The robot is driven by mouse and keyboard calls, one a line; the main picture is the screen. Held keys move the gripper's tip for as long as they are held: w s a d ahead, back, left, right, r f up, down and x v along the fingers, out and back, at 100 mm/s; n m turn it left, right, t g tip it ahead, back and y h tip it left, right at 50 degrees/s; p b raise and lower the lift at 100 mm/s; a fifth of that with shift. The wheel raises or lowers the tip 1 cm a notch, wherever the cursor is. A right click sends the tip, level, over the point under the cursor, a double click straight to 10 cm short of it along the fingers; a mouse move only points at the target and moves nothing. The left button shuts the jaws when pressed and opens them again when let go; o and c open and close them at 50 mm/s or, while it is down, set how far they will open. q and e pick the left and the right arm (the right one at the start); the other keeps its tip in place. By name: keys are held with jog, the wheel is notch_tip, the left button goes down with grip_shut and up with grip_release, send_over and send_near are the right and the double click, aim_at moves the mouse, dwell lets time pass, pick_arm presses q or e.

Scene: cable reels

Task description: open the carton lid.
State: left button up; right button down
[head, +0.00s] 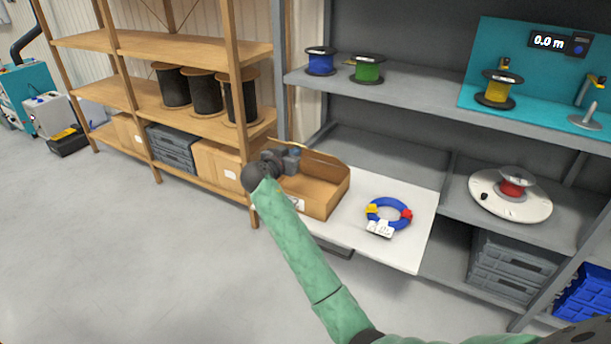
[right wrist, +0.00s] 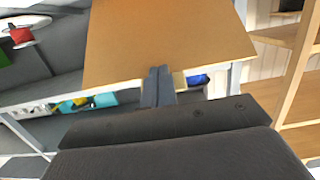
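The carton (head: 322,198) is a brown box at the left end of the white pull-out board. Part of its inside shows from above. Its lid is hard to make out in the head view, where my right gripper (head: 287,161) covers the carton's left side. In the right wrist view a flat brown panel (right wrist: 165,38), apparently the lid, fills the upper middle. The fingers of my right gripper (right wrist: 158,74) are together and overlap the panel's lower edge; whether they touch it is unclear. My left gripper is out of view.
A blue cable coil (head: 388,227) with a white tag lies right of the carton on the white board (head: 413,245). Blue (head: 320,62) and green (head: 367,69) reels stand on the shelf above. A wooden rack (head: 233,95) stands close at the left. The floor in front is clear.

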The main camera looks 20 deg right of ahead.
jog(key=shift+w+d+r+p, duration=0.15)
jog(key=shift+w+d+r, duration=0.75)
jog(key=shift+d+r, duration=0.2)
jog(key=shift+w+d+r+p, duration=0.15)
jog(key=shift+w+d+r, duration=0.7)
jog(key=shift+d+r, duration=0.25)
jog(key=r+b+x, duration=0.1)
jog(key=x, duration=0.6)
jog(key=shift+r, duration=0.45)
jog(key=shift+d, duration=0.1)
jog(key=shift+w+b, duration=0.1)
jog(key=shift+b, duration=0.2)
jog(key=b+x, duration=0.2)
jog(key=x, duration=0.5)
jog(key=shift+w+d+b, duration=0.25)
jog(key=shift+d+b, duration=0.05)
jog(key=shift+b, duration=0.1)
jog(key=p+v, duration=0.1)
jog(key=v, duration=0.7)
